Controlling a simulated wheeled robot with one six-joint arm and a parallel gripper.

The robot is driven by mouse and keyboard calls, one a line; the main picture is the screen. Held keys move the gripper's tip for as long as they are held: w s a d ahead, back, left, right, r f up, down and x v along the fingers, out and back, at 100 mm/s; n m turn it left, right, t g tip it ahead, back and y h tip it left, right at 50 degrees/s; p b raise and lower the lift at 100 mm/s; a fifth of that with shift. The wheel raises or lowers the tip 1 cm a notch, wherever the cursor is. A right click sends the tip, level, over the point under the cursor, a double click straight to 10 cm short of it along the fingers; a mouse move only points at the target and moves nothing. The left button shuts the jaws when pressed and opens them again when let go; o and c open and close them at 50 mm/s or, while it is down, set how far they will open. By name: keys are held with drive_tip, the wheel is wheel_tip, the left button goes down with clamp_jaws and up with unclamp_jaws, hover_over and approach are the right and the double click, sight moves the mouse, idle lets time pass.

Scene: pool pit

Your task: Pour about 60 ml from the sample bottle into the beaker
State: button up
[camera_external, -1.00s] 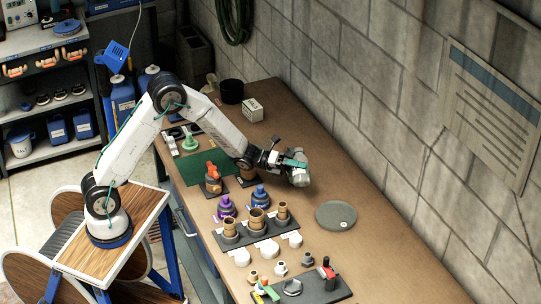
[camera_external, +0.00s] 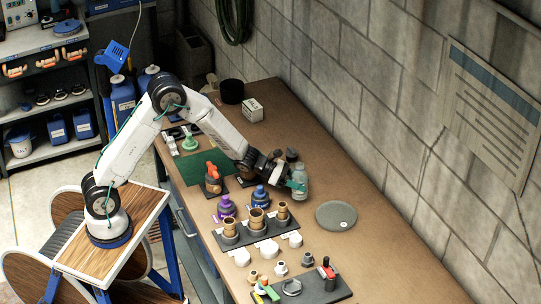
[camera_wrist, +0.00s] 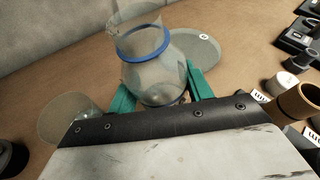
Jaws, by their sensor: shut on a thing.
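The sample bottle, clear with a blue ring at its neck, shows in the wrist view (camera_wrist: 160,68) and in the external view (camera_external: 299,181). My gripper (camera_external: 296,186) is shut on it, with green fingers either side of its body in the wrist view (camera_wrist: 165,92). The bottle stands about upright; I cannot tell whether its base touches the bench. A clear round vessel (camera_wrist: 66,114), seemingly the beaker, is left of the bottle in the wrist view, partly hidden by my wrist. It is hard to make out in the external view. The liquid level is not clear.
A grey round plate (camera_external: 336,216) lies on the bench (camera_external: 385,260) to the right of my gripper. A rack of brown cups (camera_external: 257,219), a purple-topped bottle (camera_external: 227,206) and a blue-topped bottle (camera_external: 260,196) stand in front. The block wall (camera_external: 380,130) runs behind.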

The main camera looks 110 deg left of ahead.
drive_tip(key=shift+f+m+g+y, duration=0.35)
drive_tip(key=shift+m+y, duration=0.25)
drive_tip(key=shift+m, duration=0.2)
idle(2.2)
